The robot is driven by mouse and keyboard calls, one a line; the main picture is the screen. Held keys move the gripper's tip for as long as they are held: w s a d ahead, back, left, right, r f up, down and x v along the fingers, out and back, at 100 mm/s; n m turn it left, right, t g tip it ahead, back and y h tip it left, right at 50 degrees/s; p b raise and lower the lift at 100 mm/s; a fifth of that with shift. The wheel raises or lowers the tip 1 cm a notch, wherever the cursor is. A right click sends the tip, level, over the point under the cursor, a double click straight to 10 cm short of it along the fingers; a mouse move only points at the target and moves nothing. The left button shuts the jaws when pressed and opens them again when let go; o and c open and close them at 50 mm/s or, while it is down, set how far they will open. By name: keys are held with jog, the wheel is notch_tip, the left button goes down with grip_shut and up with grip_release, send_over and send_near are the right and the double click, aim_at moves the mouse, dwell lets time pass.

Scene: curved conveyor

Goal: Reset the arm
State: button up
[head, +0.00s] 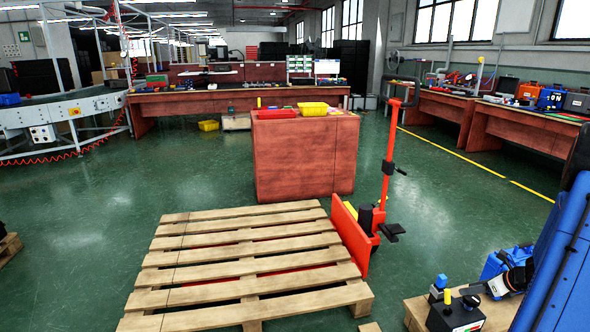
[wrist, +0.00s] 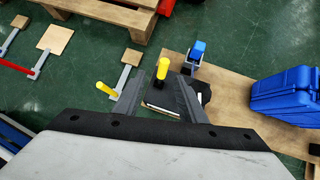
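The task names no object. My gripper (wrist: 158,88) shows in the wrist view with its two dark fingers apart and nothing clearly held between them. Beyond the gap lies a dark box (wrist: 152,104) with an upright yellow handle (wrist: 163,68); it looks below the fingers, and I cannot tell how far. In the head view, the black box (head: 456,316) stands at the lower right on a wooden board. Part of my arm appears at the right edge there and hides some of that area.
A blue case (wrist: 286,96) and a blue-topped item (wrist: 197,52) are close by on the wooden board (wrist: 225,115). A wooden pallet (head: 245,262) sits by a red pallet jack (head: 388,160). A red-brown cabinet (head: 305,160) stands behind.

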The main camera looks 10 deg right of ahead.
jog(key=a+r+n+g+y, duration=0.1)
jog(key=a+r+n, duration=0.6)
jog(key=a, duration=0.4)
jog(key=a+r+n+g, duration=0.1)
jog(key=a+r+n, duration=0.3)
jog(key=a+r, duration=0.6)
jog(key=s+a+r+n+g, duration=0.1)
jog(key=s+a+r+n, duration=0.25)
jog(key=a, duration=0.35)
jog(key=s+a+r+n, duration=0.3)
jog(key=a+n, duration=0.2)
jog(key=a, duration=0.2)
jog(key=s+a+r+n+h, duration=0.2)
jog(key=s+a+n, duration=0.2)
jog(key=s, duration=0.5)
jog(key=s+a+r+n+h, duration=0.1)
jog(key=s+a+r+n, duration=0.2)
jog(key=s+n, duration=0.6)
jog(key=shift+s+a+h, duration=0.4)
jog(key=shift+s+a, duration=0.1)
jog(key=shift+s, duration=0.05)
